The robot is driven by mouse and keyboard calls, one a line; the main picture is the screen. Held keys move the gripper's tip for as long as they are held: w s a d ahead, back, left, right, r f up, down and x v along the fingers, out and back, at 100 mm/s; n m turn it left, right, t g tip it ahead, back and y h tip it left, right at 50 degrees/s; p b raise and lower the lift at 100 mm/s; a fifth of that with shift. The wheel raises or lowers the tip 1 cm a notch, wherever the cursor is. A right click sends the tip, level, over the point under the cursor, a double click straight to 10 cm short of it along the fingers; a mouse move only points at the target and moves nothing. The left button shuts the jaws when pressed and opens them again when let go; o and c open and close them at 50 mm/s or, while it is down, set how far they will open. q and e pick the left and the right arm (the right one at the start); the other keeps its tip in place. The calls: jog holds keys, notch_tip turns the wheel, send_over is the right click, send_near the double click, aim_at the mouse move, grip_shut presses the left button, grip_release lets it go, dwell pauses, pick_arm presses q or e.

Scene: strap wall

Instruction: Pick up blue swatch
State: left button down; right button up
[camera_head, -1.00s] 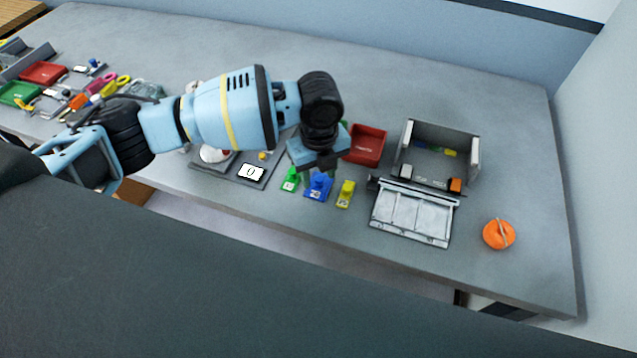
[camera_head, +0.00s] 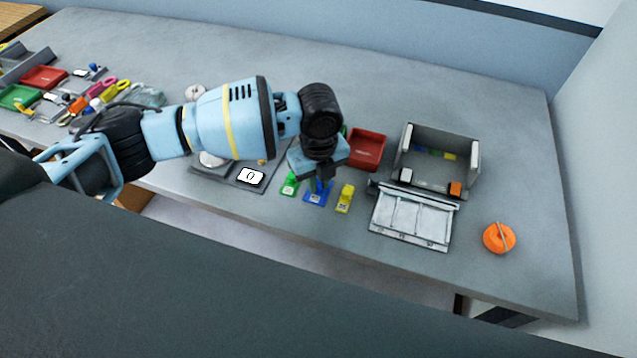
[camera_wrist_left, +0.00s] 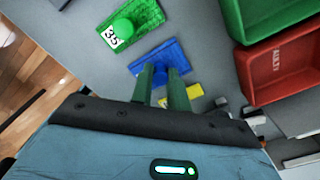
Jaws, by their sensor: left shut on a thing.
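The blue swatch (camera_head: 315,197) lies near the front edge of the table, between a green swatch (camera_head: 290,184) and a yellow swatch (camera_head: 345,199). My left gripper (camera_head: 319,184) comes down on it from above and is shut on its raised middle part. In the left wrist view the blue swatch (camera_wrist_left: 163,56) shows just beyond the fingertips (camera_wrist_left: 163,68), which hide its grip. The swatch seems to be at table level; I cannot tell any gap beneath it. My right gripper is not in view.
A scale with a display (camera_head: 250,176) stands left of the swatches. A red bin (camera_head: 367,149) is behind them. A grey open box (camera_head: 437,142) and a slotted tray (camera_head: 412,217) are to the right, with an orange round object (camera_head: 498,238) beyond.

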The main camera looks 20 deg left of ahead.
pick_arm(q)
jog(key=shift+r, duration=0.15)
jog(key=shift+r, duration=0.25)
notch_tip(320, 180, up, 3)
jog(key=shift+s+a+f, duration=0.1)
jog(key=shift+a, duration=0.05)
jog(key=s+a+r, duration=0.1)
jog(key=s+a, duration=1)
jog(key=shift+r, duration=0.2)
jog(key=shift+w, duration=0.1)
